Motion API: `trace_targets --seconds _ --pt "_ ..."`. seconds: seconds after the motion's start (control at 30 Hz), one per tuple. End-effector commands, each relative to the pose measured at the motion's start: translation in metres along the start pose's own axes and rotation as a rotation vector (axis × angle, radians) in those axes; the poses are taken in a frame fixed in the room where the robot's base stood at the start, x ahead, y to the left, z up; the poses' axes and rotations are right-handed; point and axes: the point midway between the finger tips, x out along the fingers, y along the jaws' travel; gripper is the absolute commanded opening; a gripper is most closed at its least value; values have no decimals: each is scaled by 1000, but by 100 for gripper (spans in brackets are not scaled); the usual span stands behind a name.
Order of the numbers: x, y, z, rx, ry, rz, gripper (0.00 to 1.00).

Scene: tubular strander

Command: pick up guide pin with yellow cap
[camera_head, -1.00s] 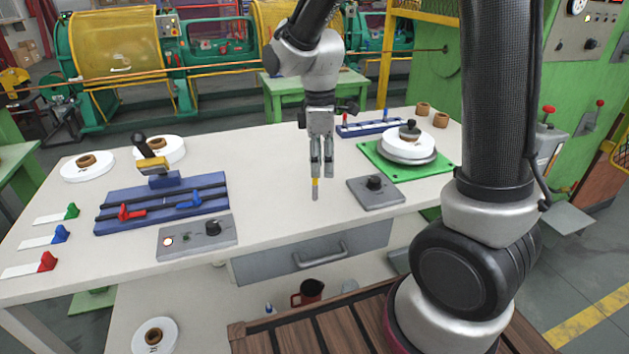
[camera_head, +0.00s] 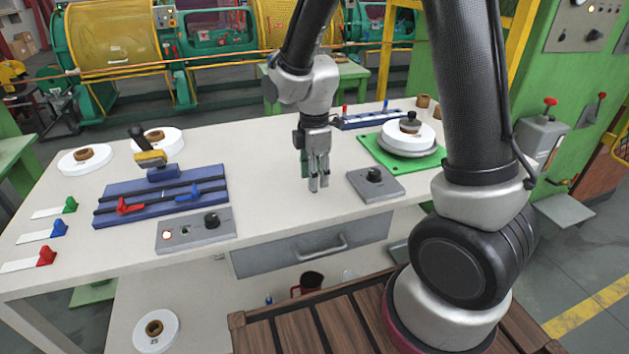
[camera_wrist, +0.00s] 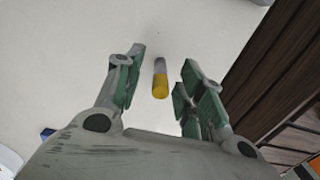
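The guide pin (camera_wrist: 160,66) shows in the wrist view as a short grey rod with a yellow cap (camera_wrist: 160,89) at the end nearer my gripper. I cannot tell whether it stands upright or lies on the white table. My gripper (camera_head: 319,188) points down, low over the table, between two grey control boxes. In the wrist view my gripper (camera_wrist: 160,75) is open, with a green-padded finger on each side of the pin. A gap shows between the pin and both fingers. In the head view the fingers hide most or all of the pin.
A grey box with a black knob (camera_head: 374,184) stands close to the right of my gripper. Another grey control box (camera_head: 195,232) and a blue fixture (camera_head: 160,202) are on the left. A green plate (camera_head: 437,160) holds a spool.

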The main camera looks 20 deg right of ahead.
Motion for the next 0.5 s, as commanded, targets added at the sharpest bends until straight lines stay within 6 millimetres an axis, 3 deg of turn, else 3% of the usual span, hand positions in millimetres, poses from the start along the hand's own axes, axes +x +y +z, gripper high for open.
trace_targets --seconds 0.17,0.4,0.5 --pt "0 0 0 0 0 0 39" --pt "0 0 0 1 0 0 0" --pt "0 0 0 0 0 0 0"
